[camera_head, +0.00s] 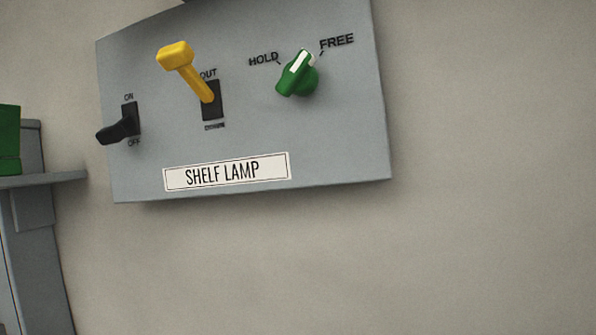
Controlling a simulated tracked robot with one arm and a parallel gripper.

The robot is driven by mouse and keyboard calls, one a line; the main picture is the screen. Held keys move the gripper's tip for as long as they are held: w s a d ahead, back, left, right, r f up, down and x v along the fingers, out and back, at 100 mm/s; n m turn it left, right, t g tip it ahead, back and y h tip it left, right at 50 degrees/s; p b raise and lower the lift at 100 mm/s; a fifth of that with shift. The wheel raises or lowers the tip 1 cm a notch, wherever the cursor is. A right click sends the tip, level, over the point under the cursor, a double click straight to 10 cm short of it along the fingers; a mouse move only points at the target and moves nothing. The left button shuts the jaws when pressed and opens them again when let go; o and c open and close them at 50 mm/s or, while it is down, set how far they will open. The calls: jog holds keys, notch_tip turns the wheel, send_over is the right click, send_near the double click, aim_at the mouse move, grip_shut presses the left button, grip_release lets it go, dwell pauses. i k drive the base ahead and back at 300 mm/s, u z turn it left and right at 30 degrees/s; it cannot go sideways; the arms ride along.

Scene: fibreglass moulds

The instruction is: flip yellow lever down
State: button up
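The yellow lever (189,69) sits on a grey panel (340,130) on the wall, in the upper left part of the view. It comes out of a dark slot and its square knob points up and to the left, so the lever is up. A word ending in "OUT" is printed above the slot, partly hidden by the lever, and small print is below it. My gripper is not in view. A dark shape touches the top edge of the picture above the panel; I cannot tell what it is.
A black ON/OFF switch (118,130) is left of the lever, tilted toward OFF. A green knob (298,76) marked HOLD and FREE is to the right. A label (226,172) reads SHELF LAMP. A grey shelf (45,180) with a green object (9,140) stands at left. The wall (480,220) is bare.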

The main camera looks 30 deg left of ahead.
aim_at(180, 56)
jog(key=u, duration=1.4)
jog(key=k, duration=0.85)
jog(key=z, duration=0.35)
jog(key=i, duration=0.5)
